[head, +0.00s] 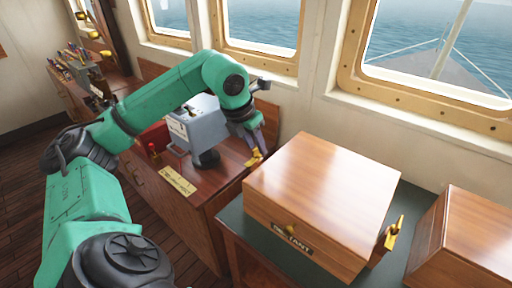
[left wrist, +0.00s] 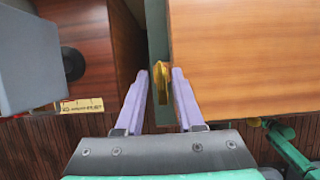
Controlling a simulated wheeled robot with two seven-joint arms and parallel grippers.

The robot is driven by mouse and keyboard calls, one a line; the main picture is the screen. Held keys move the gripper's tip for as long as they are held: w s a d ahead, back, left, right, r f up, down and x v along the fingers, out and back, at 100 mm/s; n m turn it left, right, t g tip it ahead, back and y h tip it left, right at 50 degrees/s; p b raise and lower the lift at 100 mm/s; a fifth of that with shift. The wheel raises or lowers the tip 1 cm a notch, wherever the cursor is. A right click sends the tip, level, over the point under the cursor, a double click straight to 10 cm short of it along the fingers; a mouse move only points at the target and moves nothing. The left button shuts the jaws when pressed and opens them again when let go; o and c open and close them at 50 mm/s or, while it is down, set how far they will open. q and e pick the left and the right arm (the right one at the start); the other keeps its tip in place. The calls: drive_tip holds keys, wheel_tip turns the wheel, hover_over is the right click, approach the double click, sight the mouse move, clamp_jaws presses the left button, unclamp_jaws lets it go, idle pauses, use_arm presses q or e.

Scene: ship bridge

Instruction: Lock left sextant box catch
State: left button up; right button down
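The sextant box (head: 322,185) is a closed reddish-brown wooden case on a dark green top; its lid fills the right of the left wrist view (left wrist: 245,60). The brass left catch (head: 254,158) is on its left side. My left gripper (head: 250,146) is at that side, above the catch. In the left wrist view, my left gripper (left wrist: 160,75) is open, its two fingers on either side of the catch (left wrist: 159,88). I cannot tell whether they touch it. The right catch (head: 393,233) sticks up and out from the box's right side. My right gripper is not in view.
A grey instrument (head: 196,128) on a wooden cabinet stands left of the box, with a narrow gap between. A second wooden box (head: 462,240) stands close on the right. The window wall (head: 350,118) runs behind.

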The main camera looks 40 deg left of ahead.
use_arm(q)
drive_tip(key=shift+w+f, duration=0.15)
drive_tip(key=shift+f, duration=0.2)
clamp_jaws()
